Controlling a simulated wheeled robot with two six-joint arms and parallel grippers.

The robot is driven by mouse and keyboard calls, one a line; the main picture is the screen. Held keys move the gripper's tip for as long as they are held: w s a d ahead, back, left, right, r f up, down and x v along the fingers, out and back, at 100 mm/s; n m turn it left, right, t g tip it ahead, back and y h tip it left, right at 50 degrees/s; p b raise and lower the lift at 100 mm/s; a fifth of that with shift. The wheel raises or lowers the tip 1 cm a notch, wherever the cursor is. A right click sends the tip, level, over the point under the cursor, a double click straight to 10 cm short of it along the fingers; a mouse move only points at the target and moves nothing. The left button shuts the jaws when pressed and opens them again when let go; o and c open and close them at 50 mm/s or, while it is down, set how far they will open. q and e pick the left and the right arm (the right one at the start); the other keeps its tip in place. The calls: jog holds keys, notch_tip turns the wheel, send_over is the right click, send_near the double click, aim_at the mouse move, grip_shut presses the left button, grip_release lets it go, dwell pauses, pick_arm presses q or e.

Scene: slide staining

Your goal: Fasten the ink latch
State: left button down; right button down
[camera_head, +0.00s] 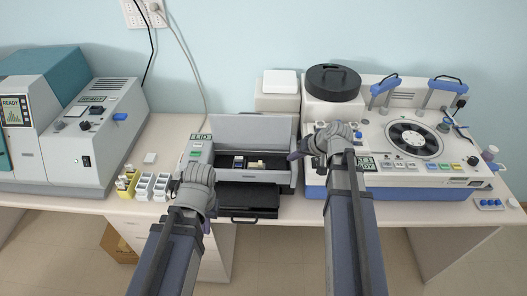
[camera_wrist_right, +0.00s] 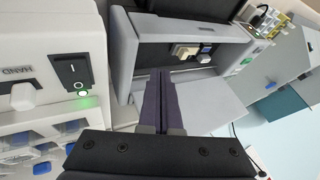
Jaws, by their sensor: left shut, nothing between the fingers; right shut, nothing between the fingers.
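The grey printer (camera_head: 292,178) stands mid-table with its lid (camera_head: 252,128) raised. Its small display (camera_head: 201,137) seems to read LID. Inside the dark bay sit a small cream part (camera_head: 256,164) and a dark part with blue beside it; they also show in the right wrist view as a cream part (camera_wrist_right: 186,50) and a blue-topped part (camera_wrist_right: 206,47). I cannot tell which is the ink latch or whether it is fastened. My right gripper (camera_head: 294,155) is shut and empty at the printer's right side; its fingers (camera_wrist_right: 160,74) point toward the bay. My left gripper (camera_head: 207,193) is shut and empty by the front left corner.
A black tray (camera_head: 246,199) projects from the printer's front. Yellow and white slide racks (camera_head: 144,187) stand left of it. A grey READY machine (camera_head: 92,140) is further left. A white centrifuge-like station (camera_head: 430,170) and a black-lidded canister (camera_head: 331,84) crowd the right.

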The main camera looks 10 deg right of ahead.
jog(key=shift+w+d+r, duration=0.2)
jog(key=shift+d+r, duration=0.05)
jog(key=b, duration=0.9)
send_near(273, 166)
jog(key=x, duration=0.5)
jog(key=shift+f, duration=0.1)
jog(key=a, duration=0.1)
jog(key=a+r+p, duration=0.1)
jog(key=shift+w+a, duration=0.15)
jog(key=shift+a, duration=0.1)
jog(key=shift+w+a, duration=0.2)
jog(key=shift+a, duration=0.45)
